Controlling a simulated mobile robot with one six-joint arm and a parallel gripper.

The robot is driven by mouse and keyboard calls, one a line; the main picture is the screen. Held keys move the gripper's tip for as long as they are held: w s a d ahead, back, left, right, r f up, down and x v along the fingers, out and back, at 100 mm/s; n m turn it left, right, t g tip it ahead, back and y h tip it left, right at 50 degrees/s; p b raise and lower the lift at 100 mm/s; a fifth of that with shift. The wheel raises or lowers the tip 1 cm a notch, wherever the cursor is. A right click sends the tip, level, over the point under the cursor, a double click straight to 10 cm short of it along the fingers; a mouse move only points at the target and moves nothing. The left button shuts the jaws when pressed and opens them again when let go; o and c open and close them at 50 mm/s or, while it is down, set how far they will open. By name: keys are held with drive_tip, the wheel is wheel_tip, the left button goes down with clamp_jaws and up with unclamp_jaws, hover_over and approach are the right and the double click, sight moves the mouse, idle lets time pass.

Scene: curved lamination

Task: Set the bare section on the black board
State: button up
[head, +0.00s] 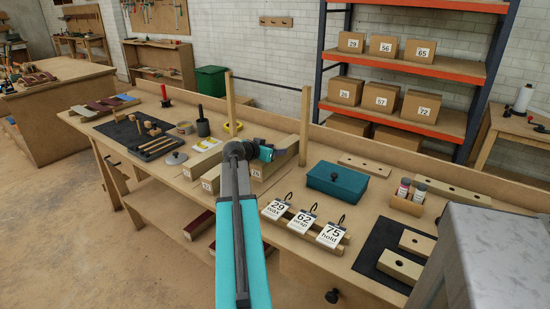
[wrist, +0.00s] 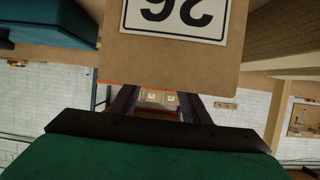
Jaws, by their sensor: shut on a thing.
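My gripper (head: 262,152) is over the middle of the bench, shut on a pale wooden section (wrist: 175,62). In the wrist view the section's end fills the top middle, with a white label, upside down, that seems to read 26. In the head view my arm hides part of it, and I cannot tell whether it is lifted clear of the bench. Another labelled pale section (head: 211,183) lies just left of my gripper. A flat black board (head: 372,258) lies at the right end of the bench, with wooden pieces with holes on it.
A teal lidded box (head: 336,182) and hanging cards (head: 304,222) reading 29 wax, 62 wrap and 75 hold stand between my gripper and the board. Two upright posts (head: 304,125) rise behind. A dark mat (head: 120,131) with tools lies left.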

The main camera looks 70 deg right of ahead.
sight(257, 163)
idle(0.4)
drive_tip(key=shift+f, duration=1.85)
drive_tip(key=shift+f, duration=0.15)
drive_tip(key=o, duration=1.5)
drive_tip(key=shift+r, duration=0.2)
drive_tip(key=shift+a, duration=0.4)
drive_tip(key=b+v, duration=0.1)
drive_tip(key=v, duration=1)
drive_tip(key=shift+a, duration=0.1)
drive_tip(key=shift+w, duration=0.1)
